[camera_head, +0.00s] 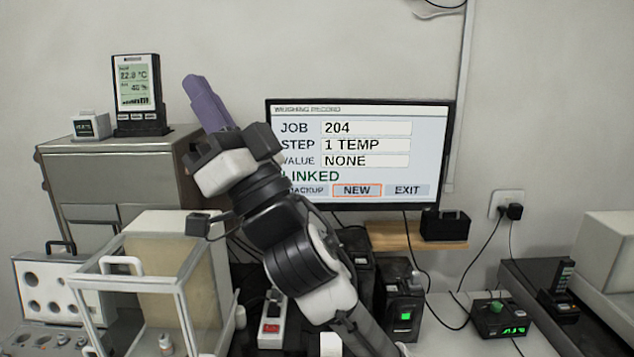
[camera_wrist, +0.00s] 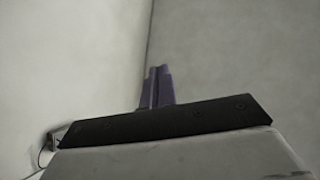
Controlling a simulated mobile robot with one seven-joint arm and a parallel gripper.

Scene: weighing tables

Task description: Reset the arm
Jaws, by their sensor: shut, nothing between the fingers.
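My gripper (camera_head: 192,82) has purple fingers and is raised at the upper left of the head view, pointing up and left. The fingers are together with nothing between them. My arm runs from the lower middle up to the gripper and covers the lower left part of the monitor (camera_head: 360,104). In the wrist view my gripper (camera_wrist: 157,72) shows as two purple fingers side by side, with only bare wall beyond them. The monitor reads JOB 204, STEP 1 TEMP, VALUE NONE and LINKED, and its NEW button has an orange border.
A temperature display (camera_head: 136,92) and a small white device (camera_head: 90,125) stand on a grey cabinet (camera_head: 125,165) at left. A glass-sided balance case (camera_head: 165,290) stands below. A red-switched power strip (camera_head: 271,325) and a green-lit black device (camera_head: 404,312) flank my arm. A green-knobbed device (camera_head: 500,318) is at right.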

